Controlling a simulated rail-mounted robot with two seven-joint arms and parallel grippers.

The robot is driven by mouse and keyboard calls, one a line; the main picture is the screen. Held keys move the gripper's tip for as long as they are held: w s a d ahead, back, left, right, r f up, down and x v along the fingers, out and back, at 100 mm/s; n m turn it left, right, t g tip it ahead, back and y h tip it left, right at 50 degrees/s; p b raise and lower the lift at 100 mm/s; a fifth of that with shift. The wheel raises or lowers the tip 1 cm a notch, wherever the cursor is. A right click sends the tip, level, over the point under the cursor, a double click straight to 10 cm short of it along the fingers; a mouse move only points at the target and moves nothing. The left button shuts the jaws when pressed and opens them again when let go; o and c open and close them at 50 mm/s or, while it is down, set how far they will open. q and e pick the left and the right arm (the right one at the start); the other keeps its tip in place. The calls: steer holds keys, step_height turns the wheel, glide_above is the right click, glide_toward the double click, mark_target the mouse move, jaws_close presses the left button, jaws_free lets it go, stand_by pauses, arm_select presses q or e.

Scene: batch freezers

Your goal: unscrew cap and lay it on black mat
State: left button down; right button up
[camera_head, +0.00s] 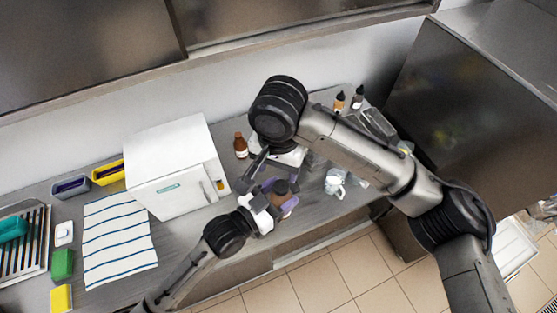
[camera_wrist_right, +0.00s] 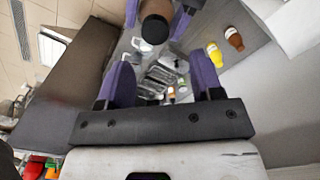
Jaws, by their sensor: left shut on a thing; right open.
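My left gripper (camera_head: 275,197) is shut on a brown bottle (camera_wrist_right: 157,8) and holds it near the counter's front edge. The bottle has a round black cap (camera_wrist_right: 154,29), which faces the right wrist camera and shows dark in the head view (camera_head: 282,186). The left gripper's purple fingers lie on both sides of the bottle in the right wrist view. My right gripper (camera_wrist_right: 161,75) is open and empty, its purple fingers wide apart, with the capped bottle beyond them. In the head view its arm partly hides its fingers. I cannot make out a black mat.
A white freezer box (camera_head: 165,160) stands left of the grippers, with a brown bottle (camera_head: 240,146) at its right. A white mug (camera_head: 335,183) stands to the right. A striped towel (camera_head: 118,240) lies left. Two small bottles (camera_head: 357,98) stand at the back right.

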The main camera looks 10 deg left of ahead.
mark_target(279, 186)
steer(key=shift+f, duration=3.35)
steer(key=shift+c, duration=0.4)
